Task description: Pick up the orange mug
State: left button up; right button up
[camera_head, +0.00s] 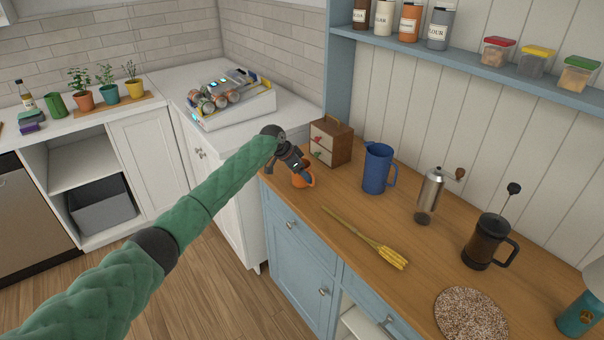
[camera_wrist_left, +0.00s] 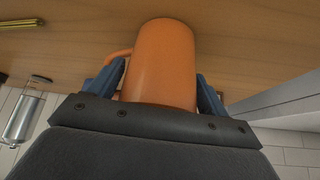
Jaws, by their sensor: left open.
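The orange mug (camera_head: 301,181) stands on the wooden counter (camera_head: 335,205) near its left end, partly hidden behind my left gripper (camera_head: 297,167) in the head view. In the left wrist view the orange mug (camera_wrist_left: 162,65) fills the middle, between the two blue fingers of my left gripper (camera_wrist_left: 160,95). The left gripper is open, with one finger on each side of the mug. The mug's handle (camera_wrist_left: 119,54) points left, close to the left finger. Whether the fingers touch the mug I cannot tell. My right gripper is not in view.
A small wooden drawer box (camera_head: 331,142) stands just behind the mug, and a blue pitcher (camera_head: 377,168) to its right. A yellow brush (camera_head: 385,253) lies on the counter further right. A steel grinder (camera_head: 429,195) and a French press (camera_head: 487,242) stand beyond.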

pick_arm(q)
jog(key=shift+w+d+f, duration=0.1)
jog(key=shift+f, duration=0.2)
jog(key=c, duration=0.9)
jog(key=shift+r, duration=0.15)
